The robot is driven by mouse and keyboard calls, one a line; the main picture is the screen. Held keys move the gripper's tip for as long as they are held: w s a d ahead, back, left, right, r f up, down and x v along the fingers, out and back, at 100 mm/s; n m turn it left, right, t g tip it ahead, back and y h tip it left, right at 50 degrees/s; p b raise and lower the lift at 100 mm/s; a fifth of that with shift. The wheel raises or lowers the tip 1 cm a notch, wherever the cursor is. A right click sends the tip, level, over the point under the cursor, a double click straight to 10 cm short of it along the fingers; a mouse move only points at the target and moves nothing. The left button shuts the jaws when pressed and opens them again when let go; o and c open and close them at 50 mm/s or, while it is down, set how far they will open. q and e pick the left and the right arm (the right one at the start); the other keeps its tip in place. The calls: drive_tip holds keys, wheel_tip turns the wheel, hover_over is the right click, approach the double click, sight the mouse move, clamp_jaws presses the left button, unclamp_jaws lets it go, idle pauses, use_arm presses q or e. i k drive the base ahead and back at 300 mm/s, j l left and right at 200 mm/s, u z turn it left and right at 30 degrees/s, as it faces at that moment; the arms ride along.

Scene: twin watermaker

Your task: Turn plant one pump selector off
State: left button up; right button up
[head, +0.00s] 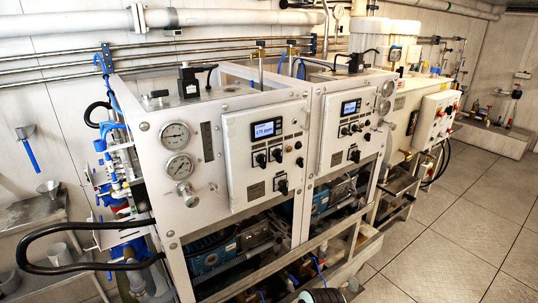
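The nearest white watermaker cabinet has a control panel (240,165) with a lit display (267,128). Below the display are two black selector knobs, a left one (261,160) and a right one (277,155). A third black selector (282,187) sits lower on the same panel. The labels are too small to read, so I cannot tell which knob is the pump selector or which way each points. A second, similar panel (342,135) with its own display and knobs is to the right. Neither of my grippers is in view.
Two pressure gauges (175,135) and a round valve knob (190,198) are left of the near panel. A thick black hose (60,229) loops out at the left. A further cabinet (432,125) has red buttons. The tiled floor (460,235) at right is clear.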

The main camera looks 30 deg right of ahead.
sight(277, 153)
drive_tip(key=z, duration=1.25)
